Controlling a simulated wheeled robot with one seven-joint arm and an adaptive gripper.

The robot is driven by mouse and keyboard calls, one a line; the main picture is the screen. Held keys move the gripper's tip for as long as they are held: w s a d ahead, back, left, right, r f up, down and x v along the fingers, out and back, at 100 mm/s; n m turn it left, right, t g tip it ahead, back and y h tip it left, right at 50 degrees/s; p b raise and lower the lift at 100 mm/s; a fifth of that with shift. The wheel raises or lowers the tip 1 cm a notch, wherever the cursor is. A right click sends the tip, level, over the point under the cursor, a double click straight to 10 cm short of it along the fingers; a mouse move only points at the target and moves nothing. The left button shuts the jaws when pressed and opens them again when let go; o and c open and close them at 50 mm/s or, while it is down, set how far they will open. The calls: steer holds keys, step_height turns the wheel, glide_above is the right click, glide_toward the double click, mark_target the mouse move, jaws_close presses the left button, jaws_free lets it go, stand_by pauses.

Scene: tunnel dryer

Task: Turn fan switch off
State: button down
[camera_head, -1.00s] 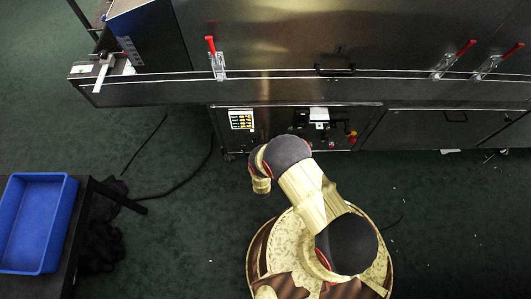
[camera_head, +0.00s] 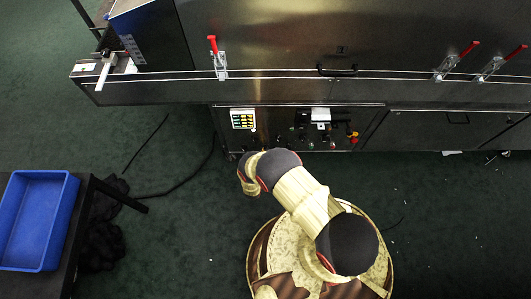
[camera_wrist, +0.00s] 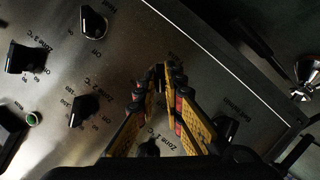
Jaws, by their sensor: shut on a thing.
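The wrist view shows a metal control panel (camera_wrist: 55,90) with black rotary knobs and printed labels. My gripper (camera_wrist: 160,78) has two yellow fingers with dark pads, and its tips are closed in on a small dark switch knob between the Off/On knob (camera_wrist: 95,22) and the right-hand knob. In the head view the panel (camera_head: 290,143) is on the dryer's lower front, and my gripper is not visible there.
Zone knobs (camera_wrist: 83,110) and a green button (camera_wrist: 33,118) sit close by on the panel. A bright panel edge runs past the right side. In the head view, a blue crate (camera_head: 70,190) stands at the left; red-handled clamps (camera_head: 213,46) line the dryer. Floor to the right is largely open.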

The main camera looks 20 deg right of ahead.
steer(key=shift+w+r, duration=0.1)
steer(key=shift+w, duration=0.1)
steer(key=c, duration=1.9)
jaws_free()
steer(key=shift+s, duration=0.1)
steer(key=v, duration=1.2)
